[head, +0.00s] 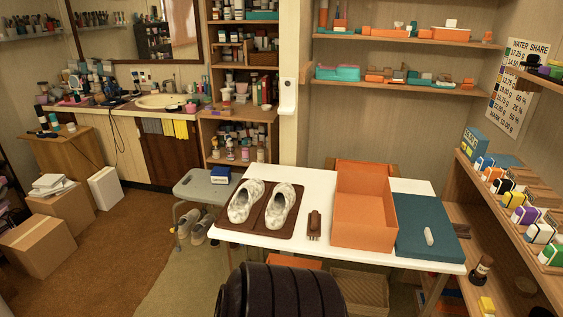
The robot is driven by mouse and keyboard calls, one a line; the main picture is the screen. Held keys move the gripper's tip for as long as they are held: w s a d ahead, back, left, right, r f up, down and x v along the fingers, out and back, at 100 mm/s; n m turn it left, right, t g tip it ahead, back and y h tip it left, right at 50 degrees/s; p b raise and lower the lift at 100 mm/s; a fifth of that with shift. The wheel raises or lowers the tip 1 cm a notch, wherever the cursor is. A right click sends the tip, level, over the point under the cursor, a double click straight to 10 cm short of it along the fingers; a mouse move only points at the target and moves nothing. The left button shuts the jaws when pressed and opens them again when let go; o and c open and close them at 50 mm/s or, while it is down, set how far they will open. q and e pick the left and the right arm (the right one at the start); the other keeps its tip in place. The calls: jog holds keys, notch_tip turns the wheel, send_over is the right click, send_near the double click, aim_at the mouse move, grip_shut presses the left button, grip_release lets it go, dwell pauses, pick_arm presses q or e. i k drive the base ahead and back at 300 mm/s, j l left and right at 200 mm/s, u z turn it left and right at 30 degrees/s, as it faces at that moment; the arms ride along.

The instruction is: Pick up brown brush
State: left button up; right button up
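A small brown brush (314,223) lies on the white table (312,262). It is between the brown mat (246,226) with a pair of pale patterned shoes (280,205) on its left and the open orange box (364,238) on its right. It points roughly toward the table's front edge and nothing covers it. Neither of my grippers is in view.
A teal box or lid (415,250) with a small white object (429,237) on it lies right of the orange box. A grey stool (203,189) stands at the table's left. Shelves with small boxes (525,215) line the right. Brown floor (120,255) is open at left.

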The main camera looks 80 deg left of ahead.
aim_at(314, 228)
jog(key=u, duration=2.45)
jog(key=i+l+u, duration=0.2)
jog(key=i+l, duration=0.15)
